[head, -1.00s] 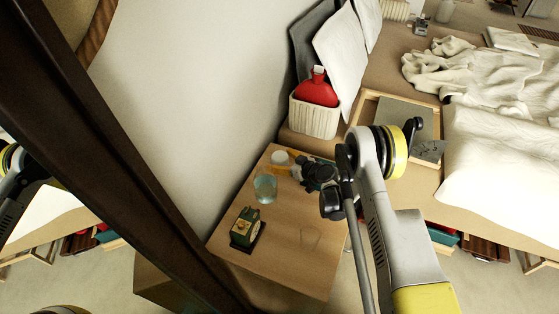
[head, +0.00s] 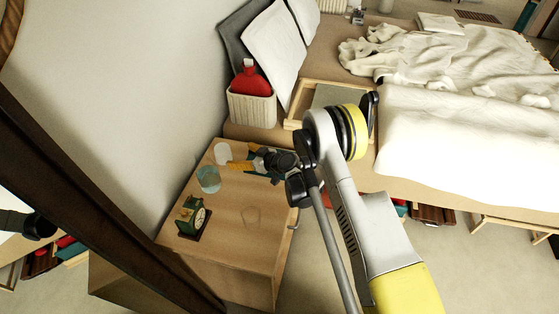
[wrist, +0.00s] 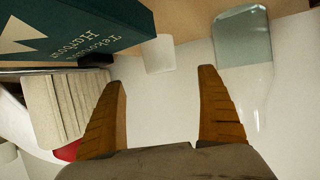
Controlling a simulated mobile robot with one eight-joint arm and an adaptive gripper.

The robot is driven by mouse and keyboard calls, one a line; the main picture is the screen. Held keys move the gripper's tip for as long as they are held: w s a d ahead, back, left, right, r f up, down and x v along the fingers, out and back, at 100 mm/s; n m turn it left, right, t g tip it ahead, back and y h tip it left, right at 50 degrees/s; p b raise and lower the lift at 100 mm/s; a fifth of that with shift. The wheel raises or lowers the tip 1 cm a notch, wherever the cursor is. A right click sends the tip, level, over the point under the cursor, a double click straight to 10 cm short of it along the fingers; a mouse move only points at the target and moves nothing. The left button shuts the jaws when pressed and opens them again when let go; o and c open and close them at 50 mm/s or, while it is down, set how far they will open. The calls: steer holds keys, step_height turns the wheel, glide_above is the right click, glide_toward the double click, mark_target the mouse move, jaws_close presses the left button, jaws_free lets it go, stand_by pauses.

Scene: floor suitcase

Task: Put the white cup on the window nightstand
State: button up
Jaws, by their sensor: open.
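The white cup (head: 222,152) appears to stand at the back of the wooden nightstand (head: 232,232), near the wall. It also shows in the wrist view (wrist: 158,55), beyond my fingertips and roughly in line with the space between them. My gripper (head: 237,165) is open and empty, with its orange fingers pointing toward the cup. The wrist view shows the two fingers (wrist: 162,80) spread wide with clear space between them. In the head view the far finger and part of the tabletop are hidden by my wrist.
A clear glass (head: 208,180) stands close to the cup. A green clock (head: 192,217) is nearer the front. A dark green book (wrist: 75,28) lies beside my gripper. A ribbed basket (head: 252,108) holds a red bottle (head: 249,80). The bed (head: 460,140) is to the right.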

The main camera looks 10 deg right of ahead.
steer(key=s+d+r+m+h, duration=0.1)
steer(key=d+r, duration=0.1)
steer(key=r, duration=0.6)
steer(key=d+r+m+h, duration=0.1)
steer(key=d+r, duration=0.2)
steer(key=r, duration=0.5)
steer(key=s+d+r+m+g+h, duration=0.1)
steer(key=s+d+r, duration=0.1)
steer(key=s+r, duration=0.25)
steer(key=s+d+r+m+h, duration=0.1)
steer(key=s+d+r, duration=0.2)
steer(key=r, duration=0.3)
steer(key=s+d+r+m+h, duration=0.1)
steer(key=s+d+r, duration=0.3)
steer(key=s, duration=0.4)
steer(key=s+d+r+m+h, duration=0.1)
steer(key=s+d+r+h, duration=0.15)
steer(key=s, duration=0.45)
steer(key=s+d+m+h, duration=0.1)
steer(key=s+d, duration=0.3)
steer(key=s, duration=0.4)
steer(key=s+d+f+m+g+h, duration=0.1)
steer(key=s+d, duration=0.3)
steer(key=s, duration=0.4)
steer(key=shift+s+f+m, duration=0.15)
steer(key=shift+s+m, duration=0.15)
steer(key=shift+m, duration=0.4)
